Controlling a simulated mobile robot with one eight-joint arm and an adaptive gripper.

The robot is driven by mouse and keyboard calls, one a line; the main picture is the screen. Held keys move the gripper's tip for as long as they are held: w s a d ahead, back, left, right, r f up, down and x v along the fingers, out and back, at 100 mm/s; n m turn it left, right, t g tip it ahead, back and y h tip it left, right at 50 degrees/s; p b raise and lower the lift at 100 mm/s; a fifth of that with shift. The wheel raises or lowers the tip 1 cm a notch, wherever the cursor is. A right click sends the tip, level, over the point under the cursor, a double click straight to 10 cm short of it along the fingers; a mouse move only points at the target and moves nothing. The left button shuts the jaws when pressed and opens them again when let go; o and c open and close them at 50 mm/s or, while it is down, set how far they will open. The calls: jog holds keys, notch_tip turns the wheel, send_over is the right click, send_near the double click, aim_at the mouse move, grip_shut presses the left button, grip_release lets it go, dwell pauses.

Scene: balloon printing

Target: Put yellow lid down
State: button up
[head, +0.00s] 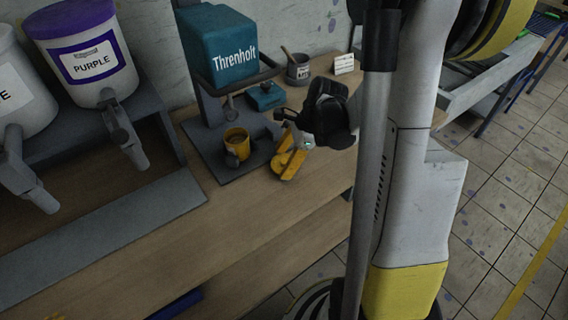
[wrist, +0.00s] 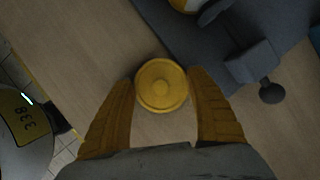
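In the head view my gripper (head: 291,164) is low over the table, beside the right edge of the dark machine base, and I cannot pick out the lid from the fingers. A yellow cup (head: 237,148) stands on the machine base.
The teal Threnholt machine (head: 218,45) stands behind the cup. A small teal box (head: 265,95), a grey pot (head: 298,70) and a white card (head: 344,64) are behind my gripper. A purple-lidded dispenser (head: 85,55) is at left. The table front is clear.

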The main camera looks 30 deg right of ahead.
aim_at(284, 161)
jog(key=shift+r, duration=0.1)
jog(key=shift+c, duration=0.3)
notch_tip(284, 161, up, 4)
jog(key=shift+r+p, duration=0.2)
jog(key=shift+p, duration=1.05)
jog(key=s+d+r+p, duration=0.3)
jog(key=s+d+r, duration=0.3)
jog(key=d, duration=0.4)
jog(key=shift+r+p, duration=0.2)
jog(key=shift+p, duration=0.1)
